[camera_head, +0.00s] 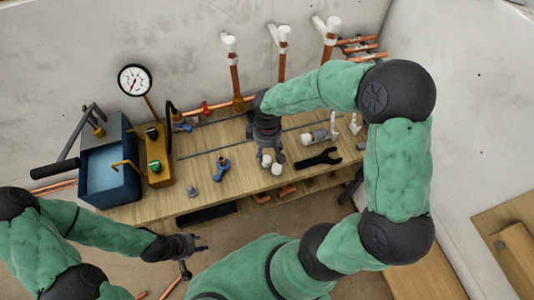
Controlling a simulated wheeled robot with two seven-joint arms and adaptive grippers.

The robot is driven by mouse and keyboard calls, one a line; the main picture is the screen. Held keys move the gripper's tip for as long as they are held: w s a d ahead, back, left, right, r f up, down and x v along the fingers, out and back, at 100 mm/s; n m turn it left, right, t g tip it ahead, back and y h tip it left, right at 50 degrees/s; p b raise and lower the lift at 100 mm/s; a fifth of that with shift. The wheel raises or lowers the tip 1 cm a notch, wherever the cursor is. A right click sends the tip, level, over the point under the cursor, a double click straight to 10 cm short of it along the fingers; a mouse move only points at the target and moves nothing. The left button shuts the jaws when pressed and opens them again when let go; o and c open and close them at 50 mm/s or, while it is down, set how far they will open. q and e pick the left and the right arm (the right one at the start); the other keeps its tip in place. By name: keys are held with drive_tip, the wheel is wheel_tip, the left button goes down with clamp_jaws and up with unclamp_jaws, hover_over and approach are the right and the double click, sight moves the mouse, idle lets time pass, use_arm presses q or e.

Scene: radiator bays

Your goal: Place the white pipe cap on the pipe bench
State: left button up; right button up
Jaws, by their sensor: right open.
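My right gripper (271,156) reaches down over the middle of the pipe bench (230,185), its jaws open. Two small white pieces show right at its fingertips: a white cap-like piece (277,168) and another (266,160) partly hidden by the fingers. Neither looks gripped; I cannot tell whether the fingers touch them or which one is the white pipe cap. My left gripper (203,243) hangs in front of the bench's front edge, away from the white pieces; its finger gap is too small to judge.
A blue-tank test pump (108,170) and a pressure gauge (135,80) stand at the left. A blue valve (221,170), a grey fitting (192,191), a black wrench (318,158) and white fittings (320,134) lie on the bench. Upright copper pipes (281,66) with white tops line the back.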

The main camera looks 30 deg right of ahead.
sight(267, 159)
use_arm(q)
drive_tip(key=shift+r+p, duration=0.65)
drive_tip(key=shift+r, duration=0.2)
use_arm(e)
wheel_tip(267, 159, up, 6)
